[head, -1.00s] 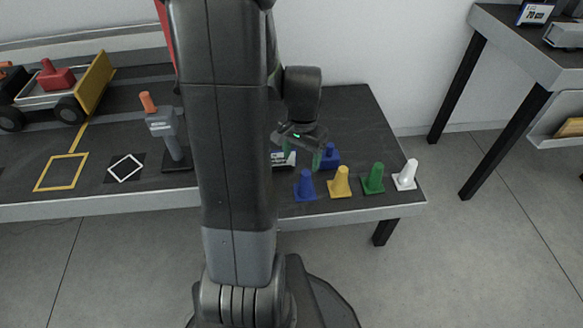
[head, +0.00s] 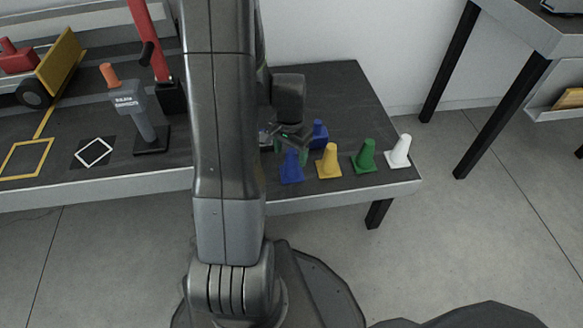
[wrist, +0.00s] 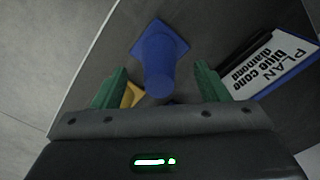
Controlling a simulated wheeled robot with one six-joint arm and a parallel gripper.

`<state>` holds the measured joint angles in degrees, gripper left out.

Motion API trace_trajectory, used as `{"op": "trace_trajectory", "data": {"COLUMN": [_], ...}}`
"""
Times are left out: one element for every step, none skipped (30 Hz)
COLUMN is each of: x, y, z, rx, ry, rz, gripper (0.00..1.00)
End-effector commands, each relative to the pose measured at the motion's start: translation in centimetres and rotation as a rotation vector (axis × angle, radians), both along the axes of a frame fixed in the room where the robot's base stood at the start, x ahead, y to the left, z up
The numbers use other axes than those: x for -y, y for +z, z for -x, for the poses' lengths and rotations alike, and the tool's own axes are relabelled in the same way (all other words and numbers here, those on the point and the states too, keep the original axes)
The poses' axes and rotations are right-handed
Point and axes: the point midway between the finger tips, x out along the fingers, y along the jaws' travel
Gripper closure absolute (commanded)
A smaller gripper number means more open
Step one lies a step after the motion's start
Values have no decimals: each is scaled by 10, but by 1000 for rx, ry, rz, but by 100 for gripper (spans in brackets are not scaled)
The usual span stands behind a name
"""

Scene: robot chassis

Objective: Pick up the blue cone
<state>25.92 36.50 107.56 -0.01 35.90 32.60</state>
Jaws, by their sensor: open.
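The blue cone (head: 291,168) stands on the dark table near its front edge, at the left end of a row of cones. My gripper (head: 291,148) is just above and behind it in the head view, partly hiding its top. In the wrist view, the blue cone (wrist: 160,58) lies between and a little ahead of the green fingers of my gripper (wrist: 160,74). The fingers are apart, with nothing held. I cannot tell whether a finger touches the cone.
A yellow cone (head: 329,162), green cone (head: 364,157) and white cone (head: 398,152) stand to the right. A blue object (head: 320,134) is behind. A sign (wrist: 272,65) reads "PLAN blue cone diamond".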

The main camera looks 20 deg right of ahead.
Motion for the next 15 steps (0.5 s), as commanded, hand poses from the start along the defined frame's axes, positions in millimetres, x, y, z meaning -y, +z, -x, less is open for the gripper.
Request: {"op": "trace_trajectory", "data": {"x": [1, 2, 3, 3, 4, 5, 5, 5, 5, 5, 5, 5, 5, 5, 5], "y": [-8, -12, -18, -23, -27, -33, -38, -42, -46, -47, -48, -48, -48, -47, -47], "z": [0, 0, 0, -1, -1, -1, -1, -1, -1, -1, -1, -1, -1, -1, -1], "rx": [-1, -1, -2, -2, -3, -2, -3, -2, -2, -2, -2, -2, -1, -1, -1], "ry": [0, 0, 0, 0, 0, 0, 1, 1, 1, 1, 1, 1, 1, 1, 1], "rz": [0, 0, -1, -1, -1, -1, -2, -1, -1, -1, -1, -1, 0, -1, -1], "gripper": [32, 32, 32, 32, 32, 32, 32, 32, 32, 32, 32, 32, 32, 32, 32]}}
